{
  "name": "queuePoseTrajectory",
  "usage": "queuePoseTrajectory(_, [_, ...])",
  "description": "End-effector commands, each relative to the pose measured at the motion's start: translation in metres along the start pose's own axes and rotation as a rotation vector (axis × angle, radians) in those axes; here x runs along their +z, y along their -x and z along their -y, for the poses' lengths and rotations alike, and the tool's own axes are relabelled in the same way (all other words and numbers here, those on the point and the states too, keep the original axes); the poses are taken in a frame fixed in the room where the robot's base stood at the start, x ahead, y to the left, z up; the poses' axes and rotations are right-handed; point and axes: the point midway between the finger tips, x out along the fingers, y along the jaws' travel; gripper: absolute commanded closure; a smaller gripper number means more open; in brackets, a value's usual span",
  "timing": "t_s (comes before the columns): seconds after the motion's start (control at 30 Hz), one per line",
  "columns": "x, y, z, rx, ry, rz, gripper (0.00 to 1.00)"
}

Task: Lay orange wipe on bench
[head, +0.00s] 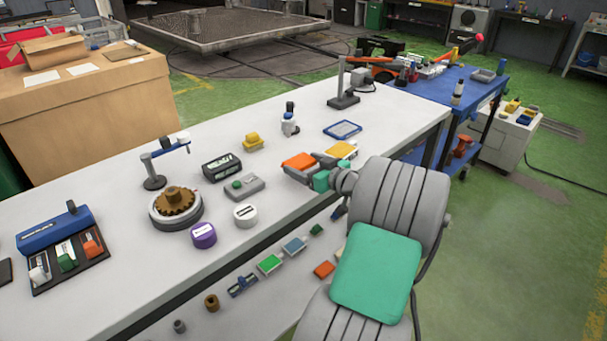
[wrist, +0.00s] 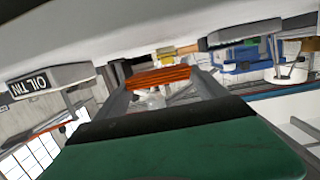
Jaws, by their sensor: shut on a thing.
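The orange wipe (head: 298,160) is at the tips of my gripper (head: 306,165), over the bench's right front part in the head view. The gripper is shut on it. In the wrist view the orange wipe (wrist: 160,77) spans the space between the two grey fingers. The bench (head: 215,120) is long with a pale grey top. I cannot tell whether the wipe touches the bench top. My gripper partly hides the bench's front edge there.
A yellow pad (head: 341,150) lies just right of the wipe. A blue-rimmed tray (head: 342,129), yellow block (head: 253,142), grey box with a green button (head: 238,186) and black box (head: 221,167) stand nearby. A gear on a round base (head: 175,205) is farther left.

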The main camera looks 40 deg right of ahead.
Motion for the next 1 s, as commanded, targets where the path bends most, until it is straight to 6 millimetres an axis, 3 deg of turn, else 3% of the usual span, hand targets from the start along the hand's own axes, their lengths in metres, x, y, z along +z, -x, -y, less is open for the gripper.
queuePoseTrajectory(0.27, [0.036,-0.012,-0.003,-0.003,-0.003,0.001,0.57])
queuePoseTrajectory(0.63, [0.041,-0.013,-0.003,-0.002,0.0,0.0,0.57])
queuePoseTrajectory(0.67, [0.04,-0.013,-0.003,-0.002,0.0,0.0,0.17])
queuePoseTrajectory(0.87, [0.039,-0.013,-0.003,-0.002,0.0,0.0,0.01])
queuePoseTrajectory(1.0, [0.039,-0.013,-0.003,-0.002,0.0,0.0,0.0])
